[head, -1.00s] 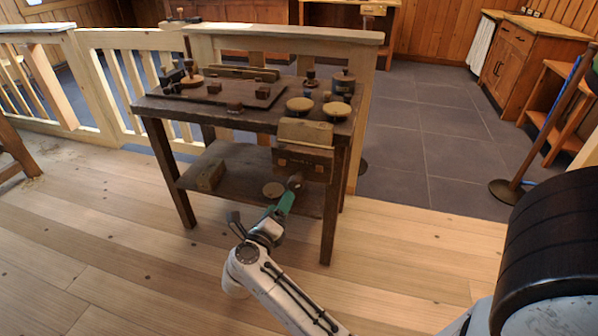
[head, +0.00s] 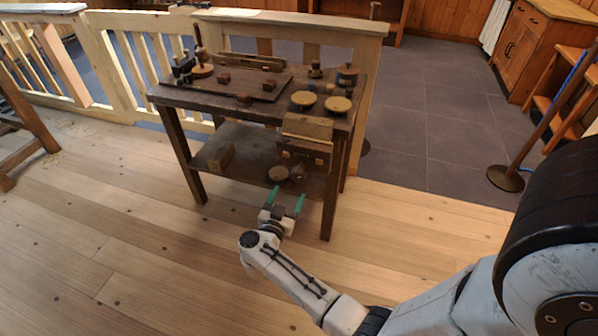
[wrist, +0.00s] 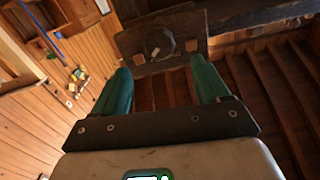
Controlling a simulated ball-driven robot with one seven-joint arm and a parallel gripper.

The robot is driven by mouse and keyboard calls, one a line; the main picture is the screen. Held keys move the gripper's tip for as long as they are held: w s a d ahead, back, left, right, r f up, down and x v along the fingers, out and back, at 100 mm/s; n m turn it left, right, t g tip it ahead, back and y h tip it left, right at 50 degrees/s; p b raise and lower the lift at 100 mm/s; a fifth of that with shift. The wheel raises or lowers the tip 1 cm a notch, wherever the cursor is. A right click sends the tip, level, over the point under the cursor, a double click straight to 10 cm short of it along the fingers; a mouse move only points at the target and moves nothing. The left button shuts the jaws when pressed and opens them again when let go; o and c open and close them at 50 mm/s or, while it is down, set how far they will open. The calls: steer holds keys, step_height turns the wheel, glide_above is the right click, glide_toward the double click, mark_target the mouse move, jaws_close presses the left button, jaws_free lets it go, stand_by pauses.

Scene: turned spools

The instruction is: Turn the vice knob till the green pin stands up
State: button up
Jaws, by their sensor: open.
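The wooden vice (head: 305,152) is on the front right of the dark workbench, with a light block in its upper part. Its round dark knob (head: 297,172) sits low on the vice front; it also shows in the wrist view (wrist: 160,43), ahead of the fingers and between them. My gripper (head: 287,193) is open and empty, its two green fingers in front of and below the knob, apart from it. In the wrist view the spread fingers (wrist: 162,65) point toward the vice front. I cannot make out a green pin in either view.
The bench top (head: 225,103) carries several turned pieces, two pale discs, a tray and small blocks. A railing stands behind. The plank floor in front is clear.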

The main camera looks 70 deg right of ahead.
mark_target(297, 178)
steer(key=d, duration=0.3)
steer(key=d+b, duration=0.1)
steer(key=d, duration=0.6)
steer(key=shift+w+d+b, duration=0.15)
steer(key=shift+w+b, duration=0.25)
steer(key=shift+c, duration=0.4)
steer(key=c, duration=0.9)
